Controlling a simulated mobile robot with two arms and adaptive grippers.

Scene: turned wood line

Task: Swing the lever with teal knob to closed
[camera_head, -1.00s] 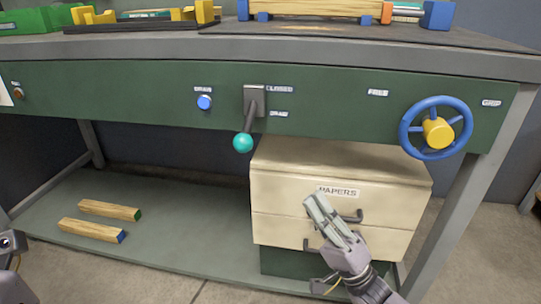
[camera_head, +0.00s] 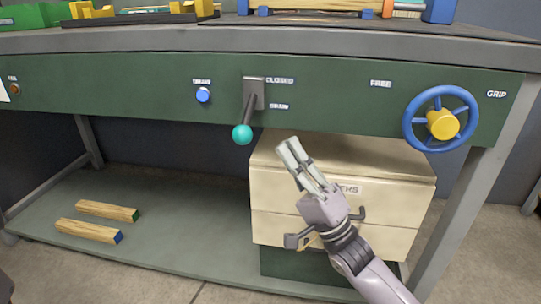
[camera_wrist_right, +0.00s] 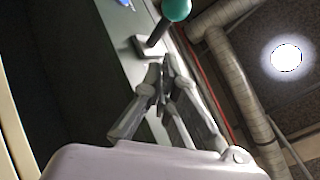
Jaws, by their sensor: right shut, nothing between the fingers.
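The lever (camera_head: 249,107) hangs from a dark plate on the green panel, tilted down and slightly left, with a teal knob (camera_head: 242,134) at its lower end. The label "CLOSED" (camera_head: 280,80) is right of the plate's top, and a label that seems to read "DRAW" (camera_head: 279,106) is lower right. My right gripper (camera_head: 288,148) is shut and empty, below and right of the knob and apart from it, in front of the drawer unit. In the right wrist view the shut fingers (camera_wrist_right: 164,68) point toward the lever, with the teal knob (camera_wrist_right: 176,9) at the top edge. My left gripper is not in view.
A blue handwheel (camera_head: 441,119) with a yellow hub is at the panel's right, and a blue button (camera_head: 203,95) is left of the lever. The cream drawer unit (camera_head: 275,185) stands below. Two wooden bars (camera_head: 88,231) lie on the lower shelf at left.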

